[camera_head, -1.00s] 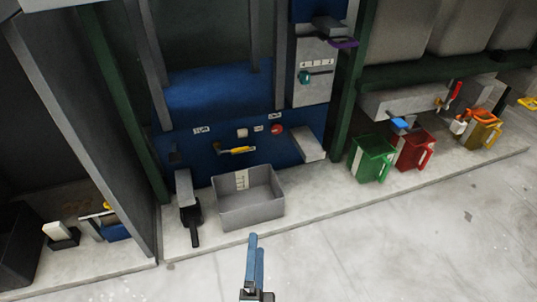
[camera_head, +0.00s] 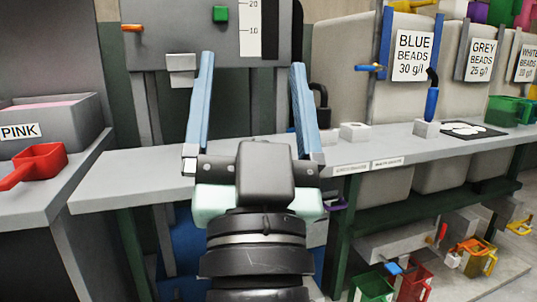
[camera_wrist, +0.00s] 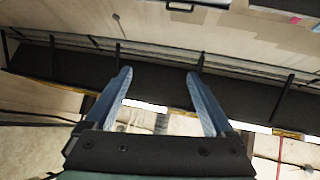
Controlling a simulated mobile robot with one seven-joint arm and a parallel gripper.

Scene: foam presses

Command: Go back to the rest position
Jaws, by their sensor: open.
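My gripper (camera_head: 252,112) is open and empty, raised in the middle of the head view with its two blue fingers pointing up and spread apart. It stands in front of the grey workbench (camera_head: 120,180) and the grey press panel behind it. In the wrist view my gripper (camera_wrist: 158,90) also shows both blue fingers apart with nothing between them. Behind them there are a dark beam and a pale wall or ceiling surface.
A red scoop (camera_head: 40,162) lies on the left bench by the PINK bin (camera_head: 60,118). Bead hoppers with a BLUE BEADS sign (camera_head: 413,55) stand at right. A blue-handled tool (camera_head: 431,102) stands on the right bench. Green (camera_head: 374,287) and red jugs (camera_head: 413,284) sit low right.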

